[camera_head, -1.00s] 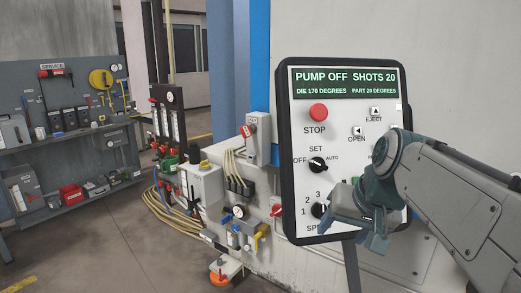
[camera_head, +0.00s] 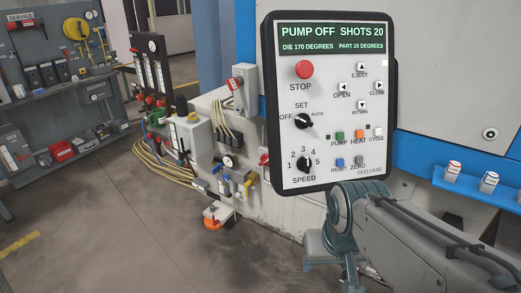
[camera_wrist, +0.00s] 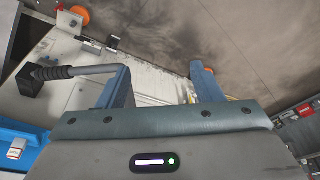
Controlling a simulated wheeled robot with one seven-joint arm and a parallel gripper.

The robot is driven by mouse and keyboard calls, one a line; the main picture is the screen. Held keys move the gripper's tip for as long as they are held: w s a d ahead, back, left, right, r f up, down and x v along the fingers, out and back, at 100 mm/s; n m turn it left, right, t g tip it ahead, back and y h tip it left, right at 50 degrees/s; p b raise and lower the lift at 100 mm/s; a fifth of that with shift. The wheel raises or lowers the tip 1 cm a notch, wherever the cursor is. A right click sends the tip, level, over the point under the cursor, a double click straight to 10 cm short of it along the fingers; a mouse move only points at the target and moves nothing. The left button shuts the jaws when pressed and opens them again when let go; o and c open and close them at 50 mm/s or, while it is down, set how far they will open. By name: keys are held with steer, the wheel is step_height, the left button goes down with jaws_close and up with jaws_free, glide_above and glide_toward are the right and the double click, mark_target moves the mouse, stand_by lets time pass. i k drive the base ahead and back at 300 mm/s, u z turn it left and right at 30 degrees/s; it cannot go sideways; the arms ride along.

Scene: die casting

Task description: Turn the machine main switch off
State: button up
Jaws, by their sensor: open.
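A grey box with a red rotary handle (camera_head: 237,83) is on the machine's side, left of the control panel in the head view; it looks like the main switch. Its lettering is too small to read, and I cannot tell its setting. The control panel (camera_head: 325,100) reads "PUMP OFF". My gripper (camera_head: 320,264) is low in the head view, below the panel and well to the right of and below the red handle, touching neither. In the wrist view my gripper (camera_wrist: 163,85) has its two fingers apart with nothing between them.
Hoses (camera_head: 165,165), gauges and valves crowd the machine's lower side. An orange-footed part (camera_head: 213,222) stands near the floor. The floor at left is clear. A black-handled lever (camera_wrist: 75,71) shows beside my fingers.

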mark_target(265, 158)
steer(key=z, duration=0.85)
steer(key=k, duration=0.6)
steer(key=u, duration=0.85)
steer(key=i, duration=2)
